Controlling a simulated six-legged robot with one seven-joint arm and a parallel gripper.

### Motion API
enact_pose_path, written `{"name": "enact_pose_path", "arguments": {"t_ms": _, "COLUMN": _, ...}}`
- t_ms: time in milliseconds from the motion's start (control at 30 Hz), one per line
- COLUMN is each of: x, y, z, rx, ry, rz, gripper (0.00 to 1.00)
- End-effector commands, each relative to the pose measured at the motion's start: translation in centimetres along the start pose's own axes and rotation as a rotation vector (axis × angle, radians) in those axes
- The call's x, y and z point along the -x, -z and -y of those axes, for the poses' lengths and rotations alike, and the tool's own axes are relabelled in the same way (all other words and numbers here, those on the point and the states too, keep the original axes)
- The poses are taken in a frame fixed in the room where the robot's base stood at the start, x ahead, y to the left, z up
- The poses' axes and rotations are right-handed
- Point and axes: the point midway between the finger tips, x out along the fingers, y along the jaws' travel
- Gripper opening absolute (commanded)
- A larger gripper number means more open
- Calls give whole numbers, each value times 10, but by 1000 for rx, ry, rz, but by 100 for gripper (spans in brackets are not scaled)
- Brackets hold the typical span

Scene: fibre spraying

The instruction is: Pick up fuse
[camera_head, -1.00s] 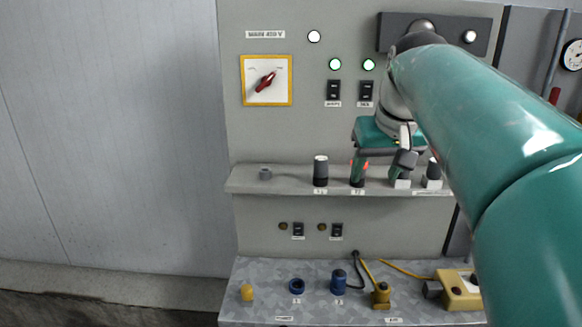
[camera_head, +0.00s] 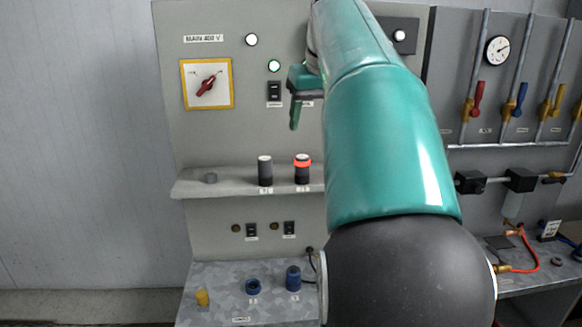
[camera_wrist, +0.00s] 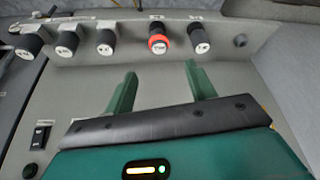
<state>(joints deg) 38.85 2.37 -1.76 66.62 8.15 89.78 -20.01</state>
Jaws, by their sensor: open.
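The fuses are dark cylinders with pale tops standing upright on the grey shelf (camera_head: 220,184). One has a red ring (camera_head: 302,162); a plain dark fuse (camera_head: 265,171) stands to its left. In the wrist view the red-ringed fuse (camera_wrist: 158,42) stands ahead of the finger gap, with the plain fuse (camera_wrist: 200,38) to its right and several more to its left. My gripper (camera_wrist: 160,69) is open and empty, its two green fingers apart. In the head view my gripper (camera_head: 295,115) hangs above the shelf, clear of the fuses. My arm hides the shelf's right part.
A small grey stub (camera_head: 211,178) sits at the shelf's left. Below is a metal bench (camera_head: 215,285) with a yellow plug (camera_head: 202,297) and blue connectors (camera_head: 293,278). A panel with a red rotary switch (camera_head: 206,86) stands behind; valves and pipes are at right.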

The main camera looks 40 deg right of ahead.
Motion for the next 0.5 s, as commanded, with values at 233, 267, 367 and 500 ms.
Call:
{"name": "enact_pose_path", "arguments": {"t_ms": 233, "x": -40, "y": -2, "z": -4, "rx": -9, "ry": -1, "rz": 7, "gripper": 55}}
{"name": "enact_pose_path", "arguments": {"t_ms": 267, "x": -46, "y": -2, "z": -4, "rx": -9, "ry": -1, "rz": 7, "gripper": 55}}
{"name": "enact_pose_path", "arguments": {"t_ms": 367, "x": -65, "y": -2, "z": -4, "rx": -9, "ry": -2, "rz": 6, "gripper": 55}}
{"name": "enact_pose_path", "arguments": {"t_ms": 500, "x": -81, "y": -2, "z": -4, "rx": -8, "ry": -3, "rz": 3, "gripper": 55}}
